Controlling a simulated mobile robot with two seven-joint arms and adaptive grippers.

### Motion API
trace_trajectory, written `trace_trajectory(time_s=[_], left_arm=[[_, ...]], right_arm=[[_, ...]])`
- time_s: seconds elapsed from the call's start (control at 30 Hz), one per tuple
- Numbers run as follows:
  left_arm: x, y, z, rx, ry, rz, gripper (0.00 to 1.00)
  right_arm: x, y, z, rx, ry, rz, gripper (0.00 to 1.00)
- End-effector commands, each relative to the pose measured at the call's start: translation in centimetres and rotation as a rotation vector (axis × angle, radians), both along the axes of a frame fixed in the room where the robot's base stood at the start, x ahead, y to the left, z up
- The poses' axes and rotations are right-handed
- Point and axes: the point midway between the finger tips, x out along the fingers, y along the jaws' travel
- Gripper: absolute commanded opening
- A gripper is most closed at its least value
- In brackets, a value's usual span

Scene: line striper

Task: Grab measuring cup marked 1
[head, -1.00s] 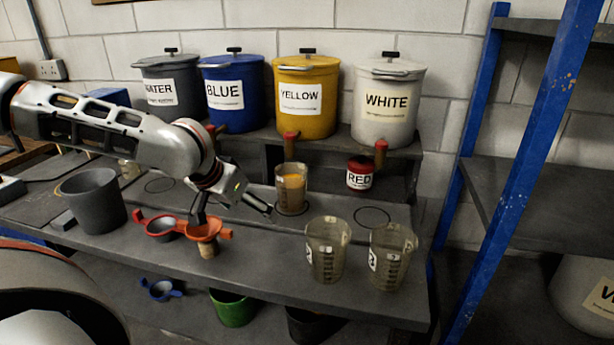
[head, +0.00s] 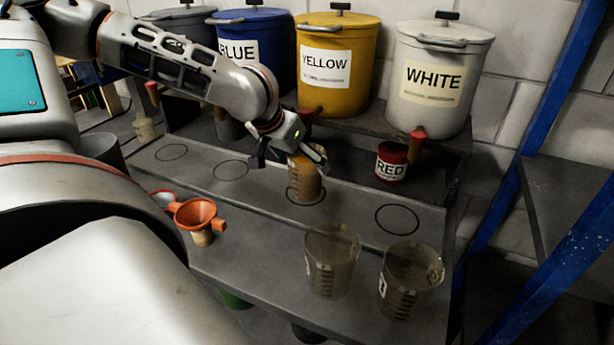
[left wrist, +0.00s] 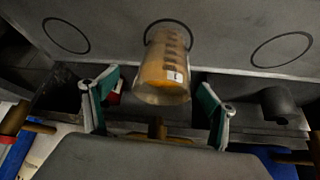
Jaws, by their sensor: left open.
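A clear measuring cup (head: 305,184) with orange contents stands on the rear strip of the bench, within a black ring. In the left wrist view the cup (left wrist: 163,72) shows a small white label that seems to read 1. My left gripper (head: 290,158) is open at the cup's upper part. In the left wrist view its green-padded fingers (left wrist: 157,98) are spread, one to each side of the cup, with gaps beside it. I cannot tell how deep the cup sits between them. My right gripper is not in view.
Two empty clear measuring cups (head: 332,262) (head: 411,282) stand at the front right. An orange funnel (head: 196,214) is at the front left. The red pot (head: 391,161) and the yellow bucket (head: 336,65) are behind. Several black rings on the bench are empty.

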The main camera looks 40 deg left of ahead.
Motion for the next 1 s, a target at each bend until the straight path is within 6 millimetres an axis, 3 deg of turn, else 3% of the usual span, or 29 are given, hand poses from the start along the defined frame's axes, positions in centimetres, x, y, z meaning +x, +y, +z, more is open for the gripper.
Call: trace_trajectory(time_s=[0.4, 0.83, 1.0], left_arm=[[2.1, 1.1, -3.6, 0.001, 0.003, 0.001, 0.85], [2.7, 1.1, -4.3, 0.001, -0.001, 0.001, 0.85], [2.7, 1.1, -4.3, 0.001, -0.001, 0.001, 0.41]], right_arm=[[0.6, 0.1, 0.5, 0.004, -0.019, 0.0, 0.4], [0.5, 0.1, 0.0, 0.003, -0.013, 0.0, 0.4], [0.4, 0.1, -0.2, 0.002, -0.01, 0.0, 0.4]])
